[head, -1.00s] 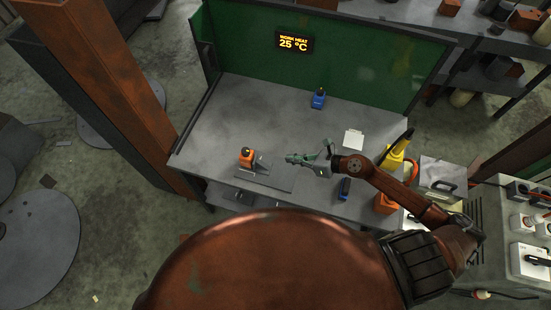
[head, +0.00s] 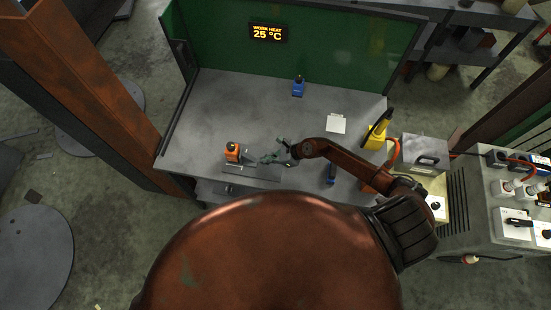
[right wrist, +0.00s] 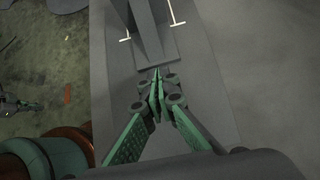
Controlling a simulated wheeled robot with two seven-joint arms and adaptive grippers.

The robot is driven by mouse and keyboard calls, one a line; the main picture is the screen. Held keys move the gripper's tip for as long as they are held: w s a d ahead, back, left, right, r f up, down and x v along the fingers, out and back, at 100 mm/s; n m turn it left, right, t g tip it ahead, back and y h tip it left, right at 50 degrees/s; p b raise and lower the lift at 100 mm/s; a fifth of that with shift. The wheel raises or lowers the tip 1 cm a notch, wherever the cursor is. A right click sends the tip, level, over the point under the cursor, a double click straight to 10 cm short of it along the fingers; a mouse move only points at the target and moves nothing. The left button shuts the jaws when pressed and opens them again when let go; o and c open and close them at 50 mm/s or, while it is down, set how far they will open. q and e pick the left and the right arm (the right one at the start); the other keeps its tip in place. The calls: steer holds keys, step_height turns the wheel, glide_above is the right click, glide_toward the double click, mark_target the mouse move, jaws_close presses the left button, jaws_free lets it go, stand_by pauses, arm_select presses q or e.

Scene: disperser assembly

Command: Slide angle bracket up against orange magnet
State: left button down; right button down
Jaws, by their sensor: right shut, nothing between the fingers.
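The orange magnet (head: 232,152), with a dark knob on top, stands at the left end of a flat grey plate (head: 262,174) near the table's front edge. The small grey angle bracket (head: 243,157) is just right of the magnet; from the head view I cannot tell whether they touch. The bracket (right wrist: 150,32) also shows in the right wrist view, its upright web rising from a flat foot.
White marks (right wrist: 125,38) flank the bracket. A dark blue item (head: 331,175) lies near the front. Mid-table is clear.

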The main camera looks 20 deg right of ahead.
mark_target(255, 160)
steer(key=shift+w+a, duration=0.45)
steer(key=shift+a, duration=0.2)
steer(key=shift+w+a, duration=0.6)
steer(key=shift+a, duration=0.35)
steer(key=shift+s+d+f, duration=0.1)
steer(key=shift+s+d, duration=0.1)
steer(key=shift+d, duration=0.1)
steer(key=shift+s+d+f+b, duration=0.1)
steer(key=shift+s+d+b, duration=0.25)
steer(key=shift+d, duration=0.3)
steer(key=shift+s+d+f+b, duration=0.1)
steer(key=shift+s+d+b, duration=0.25)
steer(key=shift+d, duration=0.25)
steer(key=v, duration=1.1)
steer(key=shift+b, duration=0.3)
